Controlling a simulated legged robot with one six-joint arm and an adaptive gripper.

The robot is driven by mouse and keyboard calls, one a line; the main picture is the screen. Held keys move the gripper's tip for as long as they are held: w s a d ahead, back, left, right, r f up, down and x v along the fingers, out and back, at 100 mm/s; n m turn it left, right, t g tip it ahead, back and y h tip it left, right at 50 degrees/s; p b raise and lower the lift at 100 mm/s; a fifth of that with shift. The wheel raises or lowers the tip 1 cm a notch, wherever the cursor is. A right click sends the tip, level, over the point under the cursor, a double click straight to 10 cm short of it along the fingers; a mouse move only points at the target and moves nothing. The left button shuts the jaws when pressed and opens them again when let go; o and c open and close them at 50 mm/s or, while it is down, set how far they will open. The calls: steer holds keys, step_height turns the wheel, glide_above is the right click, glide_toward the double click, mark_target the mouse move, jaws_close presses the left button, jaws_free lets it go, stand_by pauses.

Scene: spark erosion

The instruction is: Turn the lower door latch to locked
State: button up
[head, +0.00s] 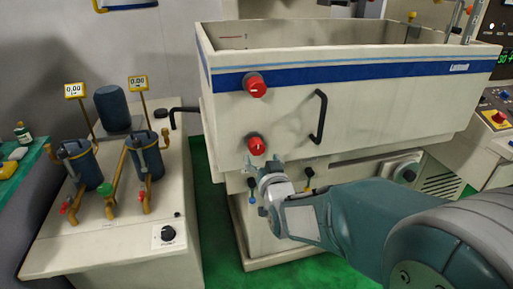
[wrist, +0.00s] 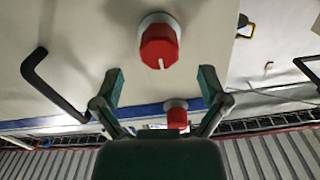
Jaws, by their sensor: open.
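The lower door latch (head: 256,145) is a red knob on a pale round base, low on the front of the cream tank. In the wrist view the lower latch (wrist: 160,46) is large, with a short white mark on its face. The upper latch (head: 255,85) is a like red knob on the blue stripe; it shows smaller in the wrist view (wrist: 177,118). My gripper (head: 265,163) is open and empty, just below the lower latch in the head view. In the wrist view its fingertips (wrist: 162,73) spread wider than the knob, apart from it.
A black door handle (head: 320,117) stands out right of the latches; it is at left in the wrist view (wrist: 50,85). A pump unit (head: 120,235) stands at left.

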mark_target(258, 150)
steer(key=x, duration=0.5)
steer(key=shift+w, duration=0.15)
steer(key=c, duration=1.1)
